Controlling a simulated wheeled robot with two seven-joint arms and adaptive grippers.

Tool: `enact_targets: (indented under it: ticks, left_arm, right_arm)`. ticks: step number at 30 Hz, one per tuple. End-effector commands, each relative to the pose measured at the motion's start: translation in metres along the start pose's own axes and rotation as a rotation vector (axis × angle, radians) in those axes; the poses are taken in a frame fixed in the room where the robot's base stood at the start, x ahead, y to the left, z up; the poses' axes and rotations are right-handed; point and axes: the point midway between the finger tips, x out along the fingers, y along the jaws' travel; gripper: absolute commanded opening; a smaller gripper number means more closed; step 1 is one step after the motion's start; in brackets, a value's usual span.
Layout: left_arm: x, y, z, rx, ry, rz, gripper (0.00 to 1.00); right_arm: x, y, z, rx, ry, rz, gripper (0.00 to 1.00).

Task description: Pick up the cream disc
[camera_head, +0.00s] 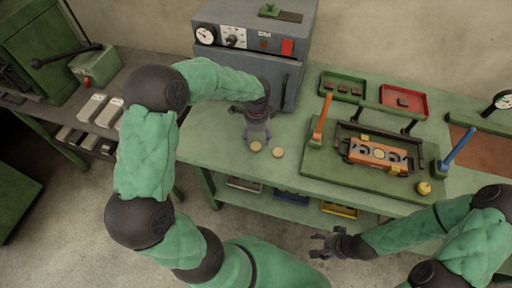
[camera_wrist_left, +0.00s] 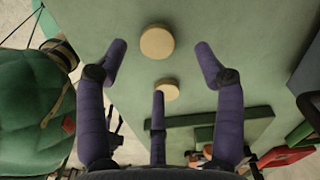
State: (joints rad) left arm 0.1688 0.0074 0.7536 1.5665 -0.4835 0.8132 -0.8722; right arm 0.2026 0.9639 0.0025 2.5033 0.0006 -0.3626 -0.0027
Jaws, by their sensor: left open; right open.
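Two small cream discs lie flat on the green bench top near its front edge, one (camera_head: 256,146) at left and the other (camera_head: 278,153) a little to its right. They also show in the left wrist view, a larger-looking disc (camera_wrist_left: 157,42) and a smaller-looking disc (camera_wrist_left: 166,90). My left gripper (camera_head: 251,141) is open and empty above the bench, close to the left disc. In the left wrist view its purple fingers (camera_wrist_left: 160,60) are spread around the area of the discs, touching neither visibly. My right gripper (camera_head: 322,245) is open and empty in front of the bench.
A grey oven-like machine (camera_head: 240,60) stands behind my left gripper. A green fixture plate (camera_head: 325,170) with an orange block (camera_head: 378,155), blue lever (camera_head: 457,150) and yellow knob (camera_head: 424,188) is at right. Green (camera_head: 342,87) and red (camera_head: 405,100) trays sit behind it.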

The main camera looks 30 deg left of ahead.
Motion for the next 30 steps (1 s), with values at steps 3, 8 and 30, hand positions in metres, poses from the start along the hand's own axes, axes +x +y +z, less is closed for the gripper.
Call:
enact_targets:
  ticks: [3,8,30]
  left_arm:
    - [0.017,0.002,0.002,0.000,-0.001,0.002,0.68]
    - [0.040,0.003,0.003,0.001,-0.001,0.002,0.68]
    - [0.046,0.003,0.002,0.001,0.000,0.001,0.16]
  right_arm:
    - [0.008,0.003,0.000,0.000,0.000,0.000,0.64]
    - [0.018,0.006,-0.001,0.000,0.000,0.000,0.64]
    - [0.019,0.007,-0.001,0.000,0.000,0.000,0.64]
